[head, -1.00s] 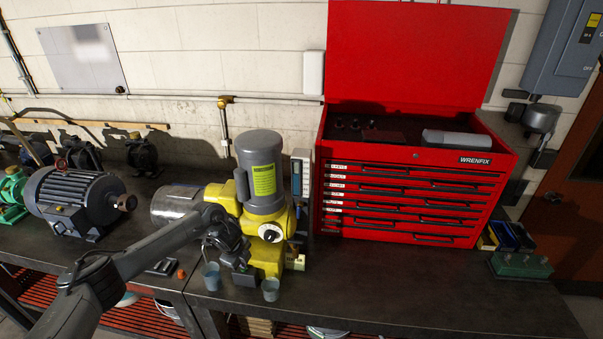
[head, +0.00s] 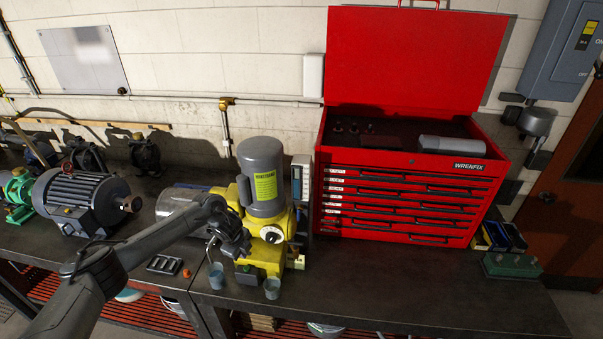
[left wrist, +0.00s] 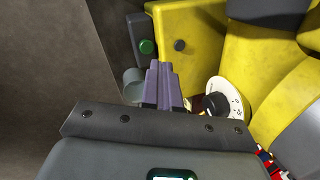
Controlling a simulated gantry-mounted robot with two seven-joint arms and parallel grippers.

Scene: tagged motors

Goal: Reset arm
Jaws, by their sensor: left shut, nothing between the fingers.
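My left arm comes in from the left in the head view. My left gripper (head: 238,250) is in front of the yellow motor unit (head: 265,256), which has a grey upright cylinder (head: 262,178) with a yellow-green label. In the left wrist view the fingers (left wrist: 162,82) are together with nothing between them. I cannot tell whether the gripper touches the unit. My right gripper is not in view.
Two small blue-grey cups (head: 272,288) stand at the bench front. An open red toolbox (head: 400,205) stands right of the yellow unit. A grey motor (head: 80,200) is at left. The bench (head: 420,290) before the toolbox is clear.

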